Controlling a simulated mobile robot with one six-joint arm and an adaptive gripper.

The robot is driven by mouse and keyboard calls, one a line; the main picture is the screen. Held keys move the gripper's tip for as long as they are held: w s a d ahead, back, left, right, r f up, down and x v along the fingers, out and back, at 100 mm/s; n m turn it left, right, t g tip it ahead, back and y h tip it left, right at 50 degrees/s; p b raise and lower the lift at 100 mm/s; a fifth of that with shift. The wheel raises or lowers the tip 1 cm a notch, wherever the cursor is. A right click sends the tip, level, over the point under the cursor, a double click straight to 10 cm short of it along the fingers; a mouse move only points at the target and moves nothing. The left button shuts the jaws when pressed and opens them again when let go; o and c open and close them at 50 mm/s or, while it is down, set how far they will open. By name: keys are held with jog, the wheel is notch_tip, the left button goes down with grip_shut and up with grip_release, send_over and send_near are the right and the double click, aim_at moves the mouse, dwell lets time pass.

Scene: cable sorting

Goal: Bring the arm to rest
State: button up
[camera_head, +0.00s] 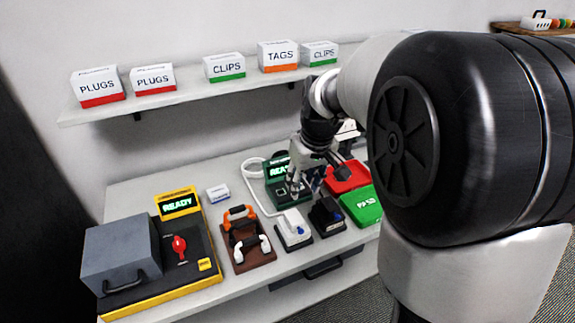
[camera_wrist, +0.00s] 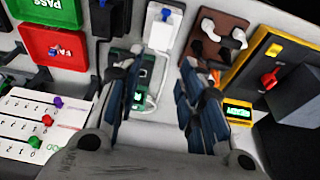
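My gripper (camera_head: 308,182) hangs over the bench in the head view, in front of the green tester (camera_head: 280,170) with its READY screen. In the wrist view my gripper (camera_wrist: 163,65) has its two fingers spread apart, with nothing held between them. The green tester (camera_wrist: 146,72) shows beyond the gap between the fingers, partly hidden by the left finger. My arm comes in from the right of the head view and hides part of the bench's right side.
Below my gripper stand a white block (camera_head: 293,231), a black block (camera_head: 326,217) and a brown cable rack (camera_head: 245,256). A red tray (camera_head: 347,178) and green PASS tray (camera_head: 362,207) lie right. A yellow-edged tester (camera_head: 190,292) stands left. A shelf (camera_head: 180,97) with labelled boxes runs above.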

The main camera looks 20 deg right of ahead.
jog(key=s+a+r, duration=0.2)
jog(key=s+a, duration=0.3)
jog(key=s, duration=0.7)
jog(key=s+a+r+t, duration=0.1)
jog(key=s+a, duration=0.4)
jog(key=s, duration=0.7)
jog(key=shift+a+r+t, duration=0.3)
jog(key=shift+a+r, duration=0.1)
jog(key=shift+r, duration=0.1)
